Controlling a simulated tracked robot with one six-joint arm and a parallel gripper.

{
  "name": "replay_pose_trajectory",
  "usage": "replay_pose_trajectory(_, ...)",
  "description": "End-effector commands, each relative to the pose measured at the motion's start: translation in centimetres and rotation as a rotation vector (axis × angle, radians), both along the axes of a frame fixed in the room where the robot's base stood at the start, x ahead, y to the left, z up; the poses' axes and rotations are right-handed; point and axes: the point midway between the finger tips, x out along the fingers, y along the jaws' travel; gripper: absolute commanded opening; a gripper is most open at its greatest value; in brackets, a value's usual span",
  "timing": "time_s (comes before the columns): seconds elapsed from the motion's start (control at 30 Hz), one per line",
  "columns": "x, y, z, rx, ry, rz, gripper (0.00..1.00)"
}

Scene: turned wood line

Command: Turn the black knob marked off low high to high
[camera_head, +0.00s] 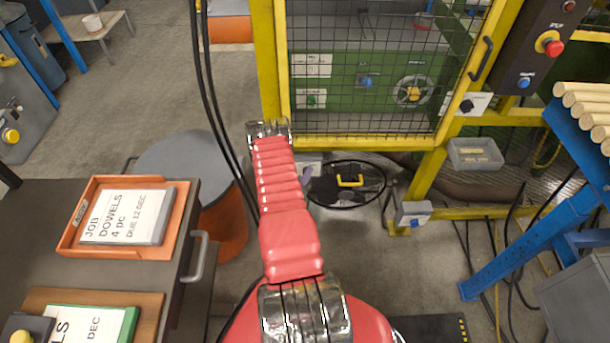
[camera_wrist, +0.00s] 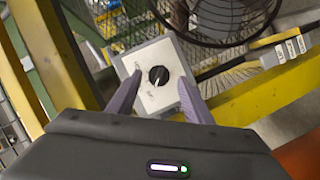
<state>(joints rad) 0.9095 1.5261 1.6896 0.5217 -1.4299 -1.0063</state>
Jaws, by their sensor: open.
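In the wrist view a round black knob (camera_wrist: 158,76) with a pale pointer line sits on the light face of a small box (camera_wrist: 165,98) fixed by a yellow frame. Small markings surround the knob, too small to read. My gripper (camera_wrist: 160,82) is open, with one grey-purple finger on each side of the knob in the picture. The fingers look apart from the knob; the depth gap is unclear.
A round black fan (camera_wrist: 222,15) stands beyond the box in the wrist view. In the head view are a yellow mesh guard (camera_head: 385,75), another black knob on a pale plate (camera_head: 467,105), a red stop button (camera_head: 553,47) and a grey bench with an orange tray (camera_head: 70,240).

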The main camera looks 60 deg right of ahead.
Motion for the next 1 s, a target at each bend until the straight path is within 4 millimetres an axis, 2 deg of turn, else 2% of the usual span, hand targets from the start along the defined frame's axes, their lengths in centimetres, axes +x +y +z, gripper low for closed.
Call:
replay_pose_trajectory(0.13,0.1,-0.6,-0.1,-0.001,0.001,0.000,0.46)
replay_pose_trajectory(0.37,0.1,-0.6,-0.1,-0.001,0.001,0.001,0.46)
replay_pose_trajectory(0.97,0.2,-0.5,-0.2,0.003,0.002,0.005,0.05)
replay_pose_trajectory(1.0,0.1,-1.7,-0.2,0.003,0.000,0.001,0.05)
